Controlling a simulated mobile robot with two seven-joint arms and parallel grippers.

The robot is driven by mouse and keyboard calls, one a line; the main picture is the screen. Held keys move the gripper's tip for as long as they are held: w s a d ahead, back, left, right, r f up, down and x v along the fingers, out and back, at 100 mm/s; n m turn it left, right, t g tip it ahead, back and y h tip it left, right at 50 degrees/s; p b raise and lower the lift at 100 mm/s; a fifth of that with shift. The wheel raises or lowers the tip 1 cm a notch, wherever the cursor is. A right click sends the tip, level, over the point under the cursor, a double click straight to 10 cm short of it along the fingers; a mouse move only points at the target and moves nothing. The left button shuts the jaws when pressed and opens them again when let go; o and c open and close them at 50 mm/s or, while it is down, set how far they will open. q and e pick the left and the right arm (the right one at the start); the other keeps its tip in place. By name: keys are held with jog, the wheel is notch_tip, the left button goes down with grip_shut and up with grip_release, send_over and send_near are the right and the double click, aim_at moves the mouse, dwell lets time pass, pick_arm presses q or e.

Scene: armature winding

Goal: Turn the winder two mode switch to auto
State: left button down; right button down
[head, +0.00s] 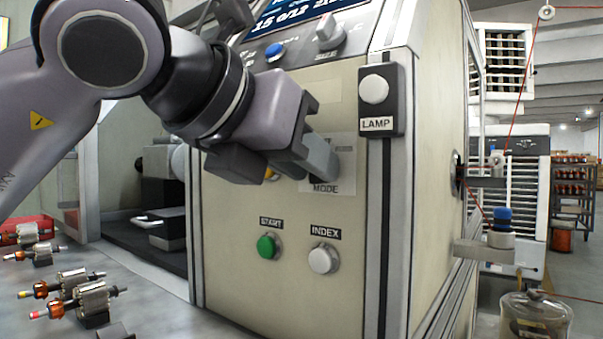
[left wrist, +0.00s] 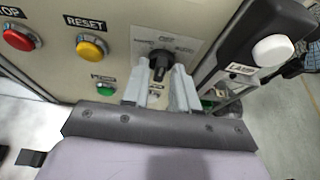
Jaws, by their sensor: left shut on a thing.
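The mode switch is a black knob (left wrist: 158,66) on a light label plate (left wrist: 187,47) in the left wrist view. In the head view its plate (head: 345,160) shows above the word MODE, and the knob is hidden behind my gripper. My left gripper (head: 320,157) is at the plate on the winder's beige front panel. In the left wrist view the two grey fingers of my left gripper (left wrist: 160,78) stand on either side of the knob, shut on it. The plate's small lettering and the knob's exact pointing are hard to read. My right gripper is not in view.
Below the switch are a green START button (head: 268,246) and a white INDEX button (head: 323,258). A LAMP box (head: 376,100) stands close on the right. Red STOP (left wrist: 18,40) and yellow RESET (left wrist: 90,47) buttons are nearby. Several armatures (head: 94,297) lie on the bench at left.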

pick_arm(q)
jog(key=m+t+y+b, duration=0.1)
jog(key=m, duration=0.1)
jog(key=m+t+y+b, duration=0.1)
jog(key=m, duration=0.1)
jog(key=m+t+y+b, duration=0.1)
jog(key=m+b, duration=0.1)
jog(key=shift+s+d+f, duration=0.15)
jog(key=shift+s+d, duration=0.05)
jog(key=shift+d, duration=0.05)
dwell(0.3)
jog(key=shift+m, duration=0.3)
jog(key=c, duration=1.2)
grip_release()
jog(key=shift+o, duration=0.2)
